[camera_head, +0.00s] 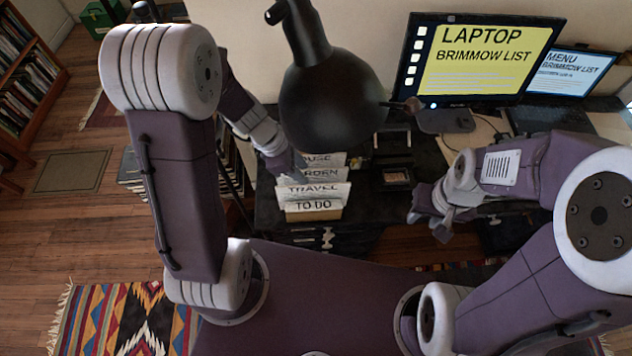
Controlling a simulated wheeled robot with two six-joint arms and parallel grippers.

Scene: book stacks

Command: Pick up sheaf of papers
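A sheaf of papers (313,191) stands in an upright stack of labelled sheets on the dark desk. The labels read "TRAVEL" and "TO DO" at the front, with partly covered ones behind. My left gripper (290,168) is at the upper left of the stack and overlaps the rear sheets in the picture. Its fingertips are too dark and small to tell whether they touch or hold a sheet. My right gripper (427,226) hangs in front of the desk, to the right of the stack. Its fingers look apart, with nothing between them.
A large black lamp (335,105) hangs over the desk close to my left gripper. A dark desk organiser (392,160) stands right of the papers. A monitor (480,55) and a laptop (568,75) are at the back right. Bookshelves (30,75) stand at the far left.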

